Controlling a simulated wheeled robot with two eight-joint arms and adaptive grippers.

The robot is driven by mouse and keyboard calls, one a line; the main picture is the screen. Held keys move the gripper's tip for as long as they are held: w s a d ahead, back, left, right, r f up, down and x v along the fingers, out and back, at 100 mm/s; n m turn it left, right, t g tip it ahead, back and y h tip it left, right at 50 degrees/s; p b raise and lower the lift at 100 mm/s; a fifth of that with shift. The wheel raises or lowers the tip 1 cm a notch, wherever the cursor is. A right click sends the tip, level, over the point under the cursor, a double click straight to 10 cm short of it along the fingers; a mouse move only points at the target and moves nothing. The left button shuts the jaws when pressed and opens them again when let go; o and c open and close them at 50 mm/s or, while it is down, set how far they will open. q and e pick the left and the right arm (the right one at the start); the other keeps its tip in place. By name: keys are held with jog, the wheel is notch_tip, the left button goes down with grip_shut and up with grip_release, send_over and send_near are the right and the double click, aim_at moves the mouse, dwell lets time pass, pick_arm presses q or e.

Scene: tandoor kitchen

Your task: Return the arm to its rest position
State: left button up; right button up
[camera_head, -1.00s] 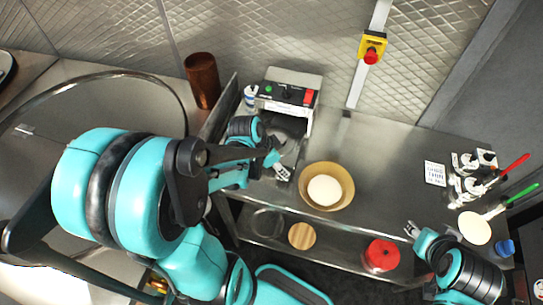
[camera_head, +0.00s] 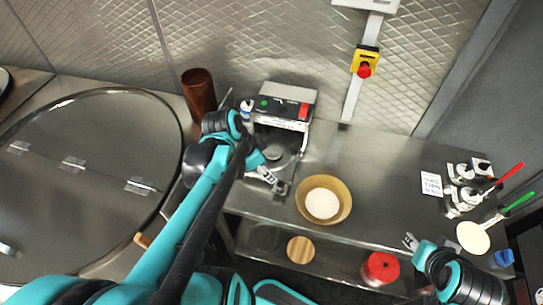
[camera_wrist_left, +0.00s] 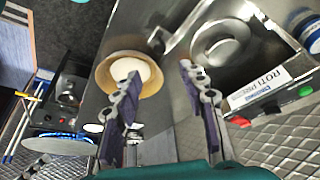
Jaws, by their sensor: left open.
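My left arm reaches in from the lower left in the head view. Its gripper (camera_head: 268,178) is open and empty, at the front of the roti press (camera_head: 285,106) and left of the bowl. In the left wrist view its two fingers (camera_wrist_left: 158,90) stand apart with nothing between them. The press, with its label, shows at the right there (camera_wrist_left: 258,88). The tan bowl (camera_head: 343,194) holds a pale round dough (camera_head: 322,203); behind the left finger it also shows in the wrist view (camera_wrist_left: 105,72). My right gripper (camera_head: 410,242) is at the counter's front right, its small fingers apart and empty.
A brown cylinder (camera_head: 199,92) stands behind my left arm, near the large round lid (camera_head: 90,135). A red container (camera_head: 381,268) and a wooden disc (camera_head: 301,249) sit on the lower shelf. Red- and green-handled tools lie at the right. The counter middle is mostly clear.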

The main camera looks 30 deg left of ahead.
pick_arm(q)
jog(key=s+d+f+n+t+y+b, duration=0.2)
jog(key=d+f+n+t+b, duration=0.1)
jog(key=d+f+n+b, duration=0.2)
jog(key=d+n+b, duration=0.1)
jog(key=d+b, duration=0.1)
jog(key=b, duration=0.1)
jog(key=shift+d+f+b, duration=0.2)
jog(key=shift+d+b, duration=0.15)
jog(key=shift+b, duration=0.05)
pick_arm(e)
notch_tip(320, 180, down, 9)
jog(key=shift+r, duration=0.1)
pick_arm(q)
jog(key=shift+c, duration=1)
pick_arm(e)
jog(key=shift+c, duration=0.7)
pick_arm(q)
jog(key=shift+s+a, duration=0.1)
pick_arm(e)
jog(key=shift+a, duration=0.1)
